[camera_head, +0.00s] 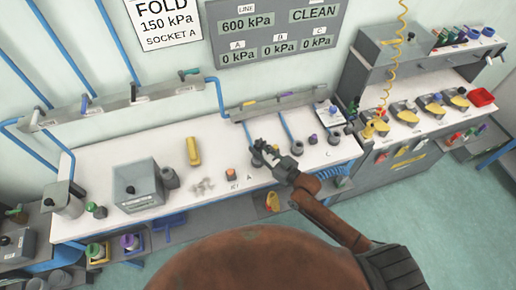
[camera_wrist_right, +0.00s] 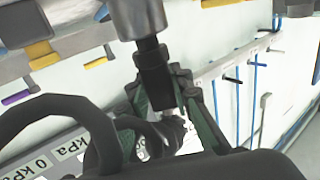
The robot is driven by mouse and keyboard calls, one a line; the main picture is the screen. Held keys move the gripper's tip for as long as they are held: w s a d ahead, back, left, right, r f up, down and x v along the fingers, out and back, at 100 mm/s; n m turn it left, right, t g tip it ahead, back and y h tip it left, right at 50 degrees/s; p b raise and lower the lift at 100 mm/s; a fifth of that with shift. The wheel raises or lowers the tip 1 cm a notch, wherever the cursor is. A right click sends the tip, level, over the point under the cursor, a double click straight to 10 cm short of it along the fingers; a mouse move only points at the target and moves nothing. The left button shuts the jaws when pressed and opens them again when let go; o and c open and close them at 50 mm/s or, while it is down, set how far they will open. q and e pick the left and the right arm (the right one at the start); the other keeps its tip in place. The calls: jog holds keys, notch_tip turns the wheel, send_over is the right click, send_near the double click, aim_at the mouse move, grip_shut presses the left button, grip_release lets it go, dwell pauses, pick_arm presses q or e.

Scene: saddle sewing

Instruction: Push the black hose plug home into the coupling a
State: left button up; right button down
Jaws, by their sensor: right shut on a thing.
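My right gripper (camera_head: 264,149) reaches over the bench beside the label A, at a dark grey coupling (camera_head: 257,161). In the right wrist view my right gripper (camera_wrist_right: 165,100) is shut on the black hose plug (camera_wrist_right: 152,68), which sits between its green-edged fingers. The plug's narrow end meets a grey metal cylinder (camera_wrist_right: 140,15), which looks like coupling a. How deep the plug sits in it cannot be told. A thick black hose (camera_wrist_right: 40,115) loops at the left of the wrist view. My left gripper is in neither view.
Other couplings stand to the right, near the label C (camera_head: 328,154). Blue pipes rise to a grey rail (camera_head: 275,101) behind. A grey box (camera_head: 130,185), a yellow block (camera_head: 193,151) and an orange button (camera_head: 230,173) are on the bench to the left. The gauge board (camera_head: 275,35) reads 0 kPa for A.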

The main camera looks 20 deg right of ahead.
jog(key=shift+f+b, duration=0.4)
jog(key=shift+f, duration=0.3)
jog(key=c, duration=1.7)
grip_release()
jog(key=shift+o, duration=0.2)
jog(key=v, duration=1.2)
jog(key=shift+a, duration=0.1)
